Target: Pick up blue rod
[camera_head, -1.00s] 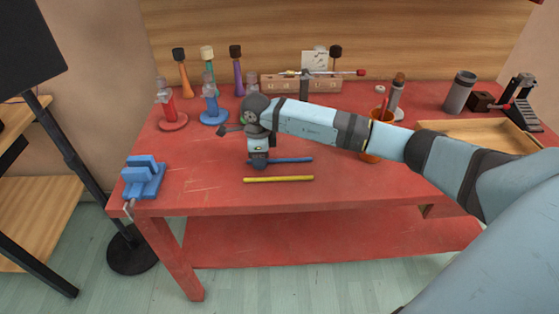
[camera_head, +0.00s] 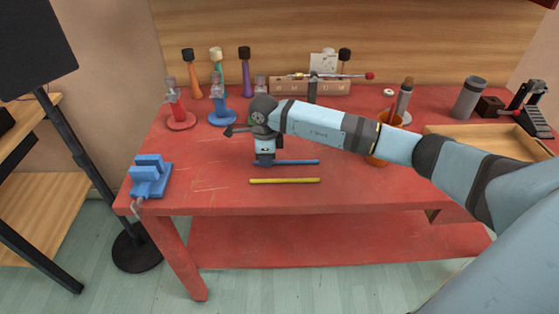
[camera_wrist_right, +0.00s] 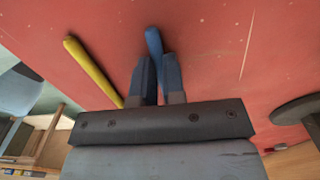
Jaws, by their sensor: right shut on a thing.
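The blue rod (camera_head: 296,162) lies level at the middle of the red table, just behind the yellow rod. My right gripper (camera_head: 264,162) points down at the rod's left end. In the right wrist view the blue rod (camera_wrist_right: 154,42) runs between the two dark fingers of my right gripper (camera_wrist_right: 158,75), which is shut on it. Whether the rod is clear of the tabletop, I cannot tell. My left gripper is not in view.
The yellow rod (camera_head: 285,181) lies on the red table (camera_head: 210,185) near its front edge. A blue vise (camera_head: 150,176) is at the front left corner. Red and blue stands, an orange cup (camera_head: 378,150) and a wooden tray (camera_head: 480,133) stand behind and to the right.

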